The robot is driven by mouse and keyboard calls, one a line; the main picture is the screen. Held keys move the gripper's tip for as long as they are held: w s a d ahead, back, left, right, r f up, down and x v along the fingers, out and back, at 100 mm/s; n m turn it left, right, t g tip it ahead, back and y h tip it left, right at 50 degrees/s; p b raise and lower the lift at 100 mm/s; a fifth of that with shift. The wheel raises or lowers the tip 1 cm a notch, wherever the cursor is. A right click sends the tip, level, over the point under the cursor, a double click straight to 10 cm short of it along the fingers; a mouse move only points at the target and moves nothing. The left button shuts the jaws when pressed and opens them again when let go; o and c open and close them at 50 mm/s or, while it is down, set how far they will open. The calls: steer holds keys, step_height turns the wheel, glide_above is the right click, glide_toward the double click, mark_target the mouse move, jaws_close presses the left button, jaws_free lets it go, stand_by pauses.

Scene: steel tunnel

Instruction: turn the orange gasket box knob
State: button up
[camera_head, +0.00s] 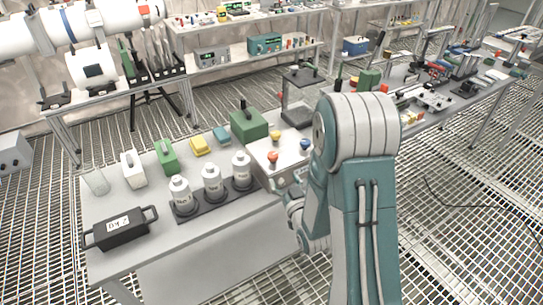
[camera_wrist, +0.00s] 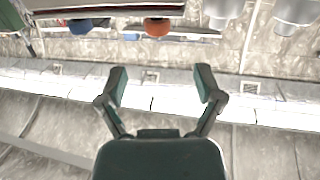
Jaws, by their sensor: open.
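The gasket box (camera_head: 259,162) is a pale box near the front right of the grey table. Its orange knob (camera_head: 272,157) is on the near left, with a yellow knob (camera_head: 275,136) behind it and a blue knob (camera_head: 305,144) to the right. In the wrist view the orange knob (camera_wrist: 157,27) is at the top centre, beyond my fingertips and apart from them; the blue knob (camera_wrist: 80,26) is left of it. My gripper (camera_wrist: 162,84) is open with nothing between its fingers. In the head view it is beside the box's near side, partly hidden by my arm.
Several white bottles (camera_head: 211,185) stand on a dark tray left of the box. A green case (camera_head: 248,123) stands behind it, and a black case (camera_head: 121,229) is at the front left. Grated floor (camera_head: 450,240) is clear at right.

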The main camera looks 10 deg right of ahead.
mark_target(275, 159)
steer(key=w, duration=0.7)
steer(key=w+a, duration=0.1)
steer(key=w, duration=0.2)
steer(key=shift+w, duration=0.35)
steer(key=shift+r, duration=0.1)
steer(key=c, duration=1.2)
